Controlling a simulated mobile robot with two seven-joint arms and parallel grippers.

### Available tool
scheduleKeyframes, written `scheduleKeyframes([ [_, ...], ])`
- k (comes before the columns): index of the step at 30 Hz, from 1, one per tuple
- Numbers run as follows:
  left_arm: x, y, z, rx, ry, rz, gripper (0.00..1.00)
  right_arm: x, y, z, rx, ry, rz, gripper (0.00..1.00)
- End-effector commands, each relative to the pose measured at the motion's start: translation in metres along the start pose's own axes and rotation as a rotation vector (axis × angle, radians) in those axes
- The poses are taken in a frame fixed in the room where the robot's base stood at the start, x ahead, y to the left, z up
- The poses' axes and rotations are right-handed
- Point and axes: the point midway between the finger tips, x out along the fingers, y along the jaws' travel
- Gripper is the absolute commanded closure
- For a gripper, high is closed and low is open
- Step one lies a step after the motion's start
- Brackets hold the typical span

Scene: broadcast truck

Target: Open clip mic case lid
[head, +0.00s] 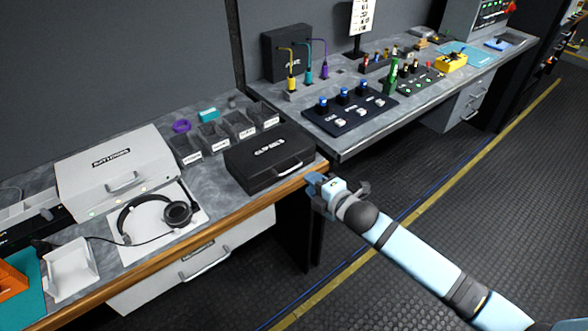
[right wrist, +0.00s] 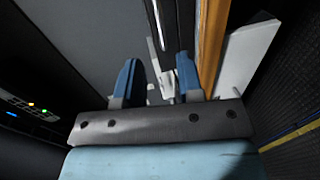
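The clip mic case (head: 268,155) is a black box with a white label on its lid and a handle on its front. It stands shut at the right end of the near bench in the head view. My right gripper (head: 316,183) is at the bench's front edge, close to the case's right front corner. In the right wrist view its two blue fingers (right wrist: 158,68) are apart. A small pale part shows between them, but I cannot tell what it is or whether they touch it. My left gripper is out of view.
A white case (head: 115,170), headphones (head: 155,215) and small grey bins (head: 220,130) are left of the black case on the bench (head: 215,205). A second bench (head: 345,145) with control panels is behind to the right. Open floor (head: 440,180) lies in front.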

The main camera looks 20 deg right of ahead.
Motion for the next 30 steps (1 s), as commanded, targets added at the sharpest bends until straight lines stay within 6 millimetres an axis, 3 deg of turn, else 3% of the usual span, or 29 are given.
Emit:
scheduleKeyframes([
  [6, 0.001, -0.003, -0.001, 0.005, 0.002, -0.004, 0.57, 0.049, 0.001, 0.000, 0.002, 0.000, 0.001, 0.66],
  [12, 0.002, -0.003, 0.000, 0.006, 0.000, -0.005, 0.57, 0.080, 0.000, 0.000, 0.003, -0.001, 0.000, 0.66],
  [18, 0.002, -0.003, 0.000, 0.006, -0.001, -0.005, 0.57, 0.093, 0.000, -0.001, 0.002, 0.000, 0.000, 0.66],
  [26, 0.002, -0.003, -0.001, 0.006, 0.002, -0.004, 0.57, 0.094, 0.000, 0.000, 0.002, 0.000, 0.000, 0.66],
  [30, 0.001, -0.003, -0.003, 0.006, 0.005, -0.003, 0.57, 0.094, 0.000, 0.000, 0.002, 0.000, 0.000, 0.93],
])
